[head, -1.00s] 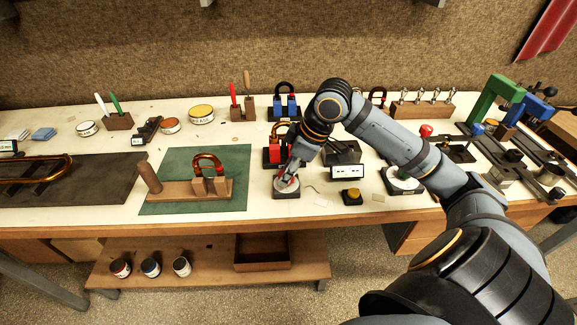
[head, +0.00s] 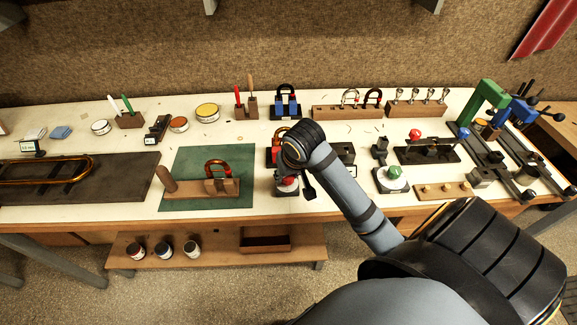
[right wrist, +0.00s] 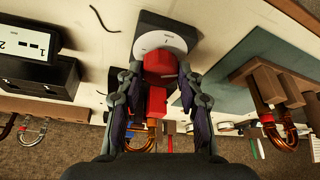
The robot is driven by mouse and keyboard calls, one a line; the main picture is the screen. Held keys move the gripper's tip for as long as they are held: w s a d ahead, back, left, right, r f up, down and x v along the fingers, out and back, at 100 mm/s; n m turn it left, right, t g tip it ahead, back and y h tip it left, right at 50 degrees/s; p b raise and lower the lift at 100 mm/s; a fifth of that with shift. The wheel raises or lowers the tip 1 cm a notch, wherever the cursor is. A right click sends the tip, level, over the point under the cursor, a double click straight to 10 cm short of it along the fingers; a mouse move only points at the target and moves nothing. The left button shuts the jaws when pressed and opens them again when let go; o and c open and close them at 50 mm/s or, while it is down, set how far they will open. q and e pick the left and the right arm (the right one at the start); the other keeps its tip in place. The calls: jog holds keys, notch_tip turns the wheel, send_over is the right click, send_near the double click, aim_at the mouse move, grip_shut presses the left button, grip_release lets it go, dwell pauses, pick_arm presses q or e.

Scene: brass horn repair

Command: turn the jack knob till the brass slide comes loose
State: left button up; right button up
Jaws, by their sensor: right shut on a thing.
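The red jack knob (right wrist: 160,66) sits on a white round dial (right wrist: 160,40) on a dark base in the right wrist view. In the head view the red knob (head: 288,180) is partly covered by my arm. My right gripper (right wrist: 161,72) is shut on the knob, with a finger on each side. A red block (right wrist: 156,103) lies just behind the knob, and a brass bend (right wrist: 140,132), seemingly the slide, shows beyond it, partly hidden by a finger. I cannot tell whether the slide is loose. My left gripper is out of view.
A wooden stand with a copper bend (head: 217,168) is on the green mat (head: 190,205) to the left. A dark box (right wrist: 40,78) and a display (right wrist: 28,42) are beside the jack. A green knob stand (head: 391,178) is to the right. Some bare white tabletop lies in front.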

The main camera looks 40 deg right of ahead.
jog(key=m+p, duration=0.2)
jog(key=p, duration=0.1)
jog(key=m+g+h+p, duration=0.1)
jog(key=m+p, duration=0.1)
jog(key=p, duration=0.1)
jog(key=m+h+p, duration=0.1)
jog(key=m+p, duration=0.2)
jog(key=shift+a+r, duration=0.25)
jog(key=shift+w+f+m+g+h+p, duration=0.1)
jog(key=shift+m+g+h+p, duration=0.15)
jog(key=shift+m+p, duration=0.4)
jog(key=shift+w+f+m+g+h+p, duration=0.15)
jog(key=shift+m+g+p, duration=0.2)
jog(key=shift+m+p, duration=0.3)
jog(key=shift+s, duration=0.1)
jog(key=o, duration=1.2)
